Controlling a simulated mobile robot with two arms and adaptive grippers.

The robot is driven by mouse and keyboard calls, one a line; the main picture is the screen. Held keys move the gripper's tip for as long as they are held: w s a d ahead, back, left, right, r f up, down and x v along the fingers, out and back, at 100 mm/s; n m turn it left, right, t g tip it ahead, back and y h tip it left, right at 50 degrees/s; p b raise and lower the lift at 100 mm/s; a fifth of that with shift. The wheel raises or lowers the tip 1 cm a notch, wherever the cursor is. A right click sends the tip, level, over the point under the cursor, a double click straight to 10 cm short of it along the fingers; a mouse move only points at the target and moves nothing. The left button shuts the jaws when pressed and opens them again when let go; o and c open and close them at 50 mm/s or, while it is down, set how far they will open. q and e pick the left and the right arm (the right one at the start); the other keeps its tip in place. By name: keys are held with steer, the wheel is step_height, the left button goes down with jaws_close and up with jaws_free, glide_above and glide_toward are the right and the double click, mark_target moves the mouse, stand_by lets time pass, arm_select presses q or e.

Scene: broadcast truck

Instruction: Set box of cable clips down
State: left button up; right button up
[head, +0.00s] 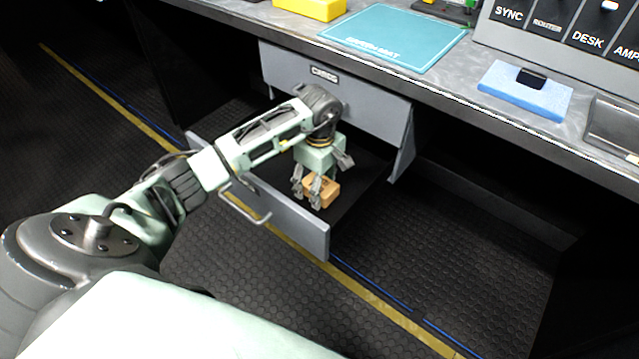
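The box of cable clips (329,193) is a small orange-brown block inside the open grey drawer (290,222), under the desk. My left gripper (322,180) points down into the drawer, right over the box. Its two near fingers hang at the box's left and front. Its other finger is spread out to the right, apart from the box, so the gripper looks open. The fingers partly hide the box, and its contact with the drawer floor is hard to see. My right gripper is out of view.
The drawer front has a handle (245,206). Above is the desk (455,88) with a teal mat (393,37), a yellow box (311,7), a blue pad (525,90) with a dark item, and a labelled panel (560,30). The ribbed floor (440,265) is clear at the right.

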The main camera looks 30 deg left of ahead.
arm_select(q)
step_height(320, 180, up, 12)
steer(key=p, duration=0.2)
steer(key=shift+r, duration=0.15)
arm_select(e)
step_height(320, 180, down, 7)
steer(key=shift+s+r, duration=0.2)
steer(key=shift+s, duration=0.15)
